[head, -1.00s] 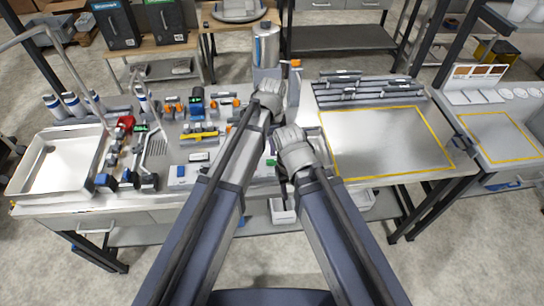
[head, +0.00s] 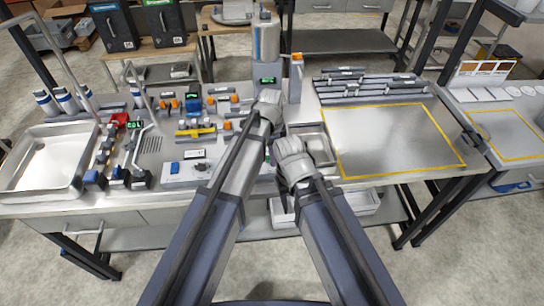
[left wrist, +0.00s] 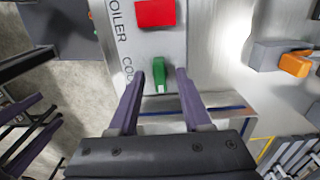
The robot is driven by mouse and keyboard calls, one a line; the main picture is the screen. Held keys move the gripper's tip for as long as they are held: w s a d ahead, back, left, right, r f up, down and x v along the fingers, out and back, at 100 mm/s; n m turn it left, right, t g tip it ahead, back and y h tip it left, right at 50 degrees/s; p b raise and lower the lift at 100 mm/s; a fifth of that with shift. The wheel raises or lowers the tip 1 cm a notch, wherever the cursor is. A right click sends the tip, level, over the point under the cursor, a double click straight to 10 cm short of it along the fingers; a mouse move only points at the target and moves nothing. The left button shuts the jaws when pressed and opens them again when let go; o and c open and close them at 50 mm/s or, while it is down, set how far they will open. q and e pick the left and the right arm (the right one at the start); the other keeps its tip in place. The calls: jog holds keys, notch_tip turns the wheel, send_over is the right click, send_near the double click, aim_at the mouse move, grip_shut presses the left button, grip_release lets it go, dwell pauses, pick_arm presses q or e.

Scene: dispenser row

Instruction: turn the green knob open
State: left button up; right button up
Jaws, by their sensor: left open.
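The green knob (left wrist: 160,75) is on a pale panel in the left wrist view, below a red block-like knob (left wrist: 155,13). Lettering reading "OILER" runs along the panel's left side. My left gripper (left wrist: 159,74) is open, and the green knob appears between its two fingertips; I see no finger touching it. In the head view, my left gripper (head: 267,104) is in front of the steel boiler (head: 266,42) with a lit green display, and the green knob is hidden there. My right gripper (head: 303,160) is lower and to the right; its fingers are hidden.
An orange-handled tap (left wrist: 294,64) stands to the right in the left wrist view. In the head view, a metal tray (head: 45,165) is at the left of the bench, with several small valves and fittings between. A yellow-outlined bare area (head: 390,140) lies to the right.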

pick_arm(q)
grip_shut()
dwell(0.8)
jog(key=n, duration=0.8)
jog(key=shift+n, duration=0.3)
jog(key=n, duration=0.4)
jog(key=shift+n, duration=0.3)
jog(key=n, duration=0.4)
jog(key=shift+n, duration=0.3)
